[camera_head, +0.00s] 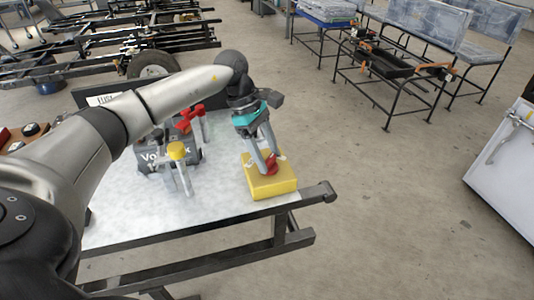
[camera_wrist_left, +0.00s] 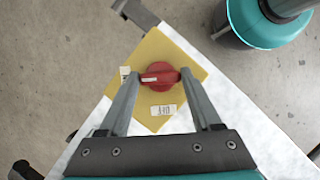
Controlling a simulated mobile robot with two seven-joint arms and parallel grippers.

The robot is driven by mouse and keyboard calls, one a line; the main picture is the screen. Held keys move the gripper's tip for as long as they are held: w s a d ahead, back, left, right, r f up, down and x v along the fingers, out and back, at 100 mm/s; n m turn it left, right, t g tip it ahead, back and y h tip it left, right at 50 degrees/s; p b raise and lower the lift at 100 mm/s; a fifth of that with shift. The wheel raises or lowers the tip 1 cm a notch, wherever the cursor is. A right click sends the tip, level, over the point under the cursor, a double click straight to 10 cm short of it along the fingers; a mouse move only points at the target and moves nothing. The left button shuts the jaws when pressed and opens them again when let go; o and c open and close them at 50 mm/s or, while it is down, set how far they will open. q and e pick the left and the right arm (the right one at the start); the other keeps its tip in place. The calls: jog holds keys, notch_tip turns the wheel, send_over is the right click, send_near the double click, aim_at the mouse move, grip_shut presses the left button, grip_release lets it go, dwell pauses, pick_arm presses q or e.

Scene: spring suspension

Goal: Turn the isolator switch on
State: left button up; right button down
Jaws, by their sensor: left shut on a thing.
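The isolator switch is a yellow box (camera_head: 270,184) with a red rotary knob (camera_head: 271,167) on top. It stands near the right corner of the white table top. My left gripper (camera_head: 269,163) reaches down from above and is shut on the red knob. In the left wrist view the knob (camera_wrist_left: 159,76) sits between the two fingertips, and a white mark on it points left. White labels show on the yellow face (camera_wrist_left: 157,47) beside and below the knob.
A dark battery-like box (camera_head: 160,158) with red and yellow clamps stands on the white table (camera_head: 215,208) left of the switch. The table's dark metal frame (camera_head: 230,258) juts out at the front. Open concrete floor lies to the right.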

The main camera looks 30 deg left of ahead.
dwell(0.4)
pick_arm(q)
jog(key=o, duration=1.4)
jog(key=shift+a+r, duration=0.2)
jog(key=shift+r, duration=0.25)
jog(key=shift+p+v, duration=2.7)
jog(key=shift+v, duration=4.45)
pick_arm(e)
jog(key=s+d+f+g, duration=0.1)
jog(key=s+f, duration=0.3)
jog(key=f, duration=0.6)
jog(key=shift+s+f+g, duration=0.15)
jog(key=shift+f+g, duration=0.2)
jog(key=shift+g, duration=0.05)
pick_arm(q)
jog(key=shift+d, duration=0.1)
